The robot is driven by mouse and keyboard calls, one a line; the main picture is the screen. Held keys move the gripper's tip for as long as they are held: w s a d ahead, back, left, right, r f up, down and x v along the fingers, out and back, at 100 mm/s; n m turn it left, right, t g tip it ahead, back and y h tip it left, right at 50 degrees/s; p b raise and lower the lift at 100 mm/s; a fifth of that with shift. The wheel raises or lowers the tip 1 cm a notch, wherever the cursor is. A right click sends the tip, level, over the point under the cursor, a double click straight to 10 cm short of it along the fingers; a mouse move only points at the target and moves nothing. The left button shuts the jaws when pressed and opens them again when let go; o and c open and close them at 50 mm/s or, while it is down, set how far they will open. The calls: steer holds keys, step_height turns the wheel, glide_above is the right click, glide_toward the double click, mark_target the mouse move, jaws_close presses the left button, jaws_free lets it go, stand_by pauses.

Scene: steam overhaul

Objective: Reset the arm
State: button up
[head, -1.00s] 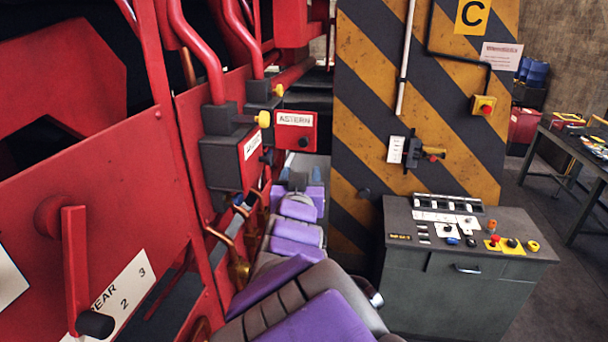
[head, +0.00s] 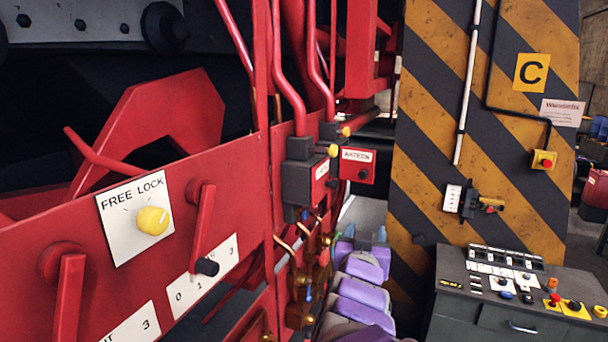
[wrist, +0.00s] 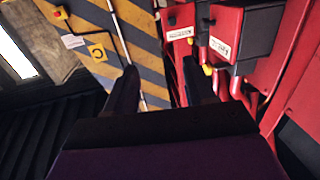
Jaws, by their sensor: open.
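My gripper (wrist: 160,88) shows in the wrist view as two dark fingers spread apart, with nothing held between them. Beyond them are the striped wall and the red boxes, with a visible gap to both. My purple and grey arm (head: 362,293) runs along the right side of the red machine in the head view, low in the picture. The fingers cannot be made out there.
The red panel with a yellow FREE LOCK knob (head: 152,220) and a red lever (head: 203,225) fills the left. A red ASTERN box (head: 357,166) and copper pipes (head: 298,270) are close to the arm. A grey control desk (head: 520,300) stands right, before the striped wall (head: 435,120).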

steer(key=s+a+f+n+g+y+b, duration=0.1)
steer(key=s+f+g+y+b, duration=0.35)
steer(key=f, duration=0.95)
steer(key=s+a+f+n+g+y+b, duration=0.15)
steer(key=s+f+g+b, duration=0.55)
steer(key=f, duration=0.8)
steer(key=s+d+f+g+b, duration=0.1)
steer(key=s+f+g+b, duration=0.1)
steer(key=s, duration=0.7)
steer(key=s+d+f+g+b, duration=0.1)
steer(key=s+f+g+b, duration=0.2)
steer(key=s+f+b, duration=0.2)
steer(key=s+d+f+g+h+b, duration=0.1)
steer(key=s+f+g+b, duration=0.1)
steer(key=s+f, duration=0.5)
steer(key=shift+s+d+n+b, duration=0.3)
steer(key=shift+s+b, duration=0.5)
steer(key=shift+s, duration=2.2)
steer(key=shift+d+g, duration=0.25)
steer(key=shift+d, duration=0.2)
steer(key=shift+a, duration=0.35)
